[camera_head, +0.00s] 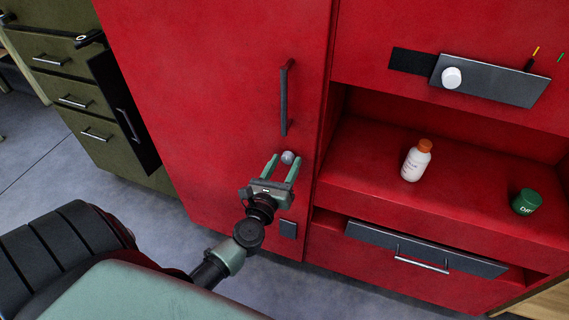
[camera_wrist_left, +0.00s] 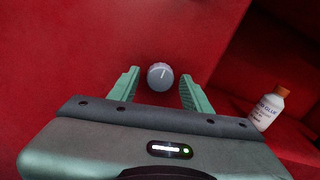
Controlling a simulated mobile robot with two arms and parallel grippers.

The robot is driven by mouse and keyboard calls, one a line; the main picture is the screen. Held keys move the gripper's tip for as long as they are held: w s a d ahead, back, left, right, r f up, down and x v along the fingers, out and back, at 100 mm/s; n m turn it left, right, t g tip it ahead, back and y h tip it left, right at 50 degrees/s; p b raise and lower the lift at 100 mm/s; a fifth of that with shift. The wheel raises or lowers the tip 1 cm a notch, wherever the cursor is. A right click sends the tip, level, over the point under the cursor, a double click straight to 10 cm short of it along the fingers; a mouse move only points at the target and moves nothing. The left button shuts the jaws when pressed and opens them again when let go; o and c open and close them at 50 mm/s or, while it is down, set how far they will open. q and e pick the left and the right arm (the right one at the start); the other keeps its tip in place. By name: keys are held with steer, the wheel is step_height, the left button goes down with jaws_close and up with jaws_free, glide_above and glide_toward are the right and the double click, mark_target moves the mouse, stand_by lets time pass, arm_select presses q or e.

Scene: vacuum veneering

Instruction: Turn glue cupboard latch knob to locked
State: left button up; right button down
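The latch knob (camera_head: 288,157) is a small round grey knob on the red cupboard door (camera_head: 220,90), below the dark vertical handle (camera_head: 284,98). My left gripper (camera_head: 283,167) is open at the knob, with green fingers either side of it in the head view. In the left wrist view the knob (camera_wrist_left: 160,77) lies ahead, between and slightly beyond the fingertips (camera_wrist_left: 160,80), with gaps on both sides. A pale mark on its face points nearly straight up, leaning slightly right. My right gripper is not in view.
A white glue bottle (camera_head: 416,160) with an orange cap and a green jar (camera_head: 526,202) stand in the open red niche to the right. A grey panel with a white knob (camera_head: 451,78) is above. A drawer handle (camera_head: 421,259) projects below. Olive drawers (camera_head: 75,101) stand left.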

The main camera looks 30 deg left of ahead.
arm_select(q)
jaws_close()
steer(key=shift+m, duration=0.5)
steer(key=m+p, duration=0.1)
steer(key=m, duration=0.2)
steer(key=shift+r+m, duration=0.1)
steer(key=shift+m, duration=0.3)
steer(key=m+p, duration=0.1)
steer(key=m, duration=0.3)
steer(key=shift+m+p, duration=0.3)
steer(key=m+p, duration=0.1)
steer(key=m, duration=0.3)
steer(key=shift+m+p, duration=0.9)
steer(key=shift+m, duration=1.3)
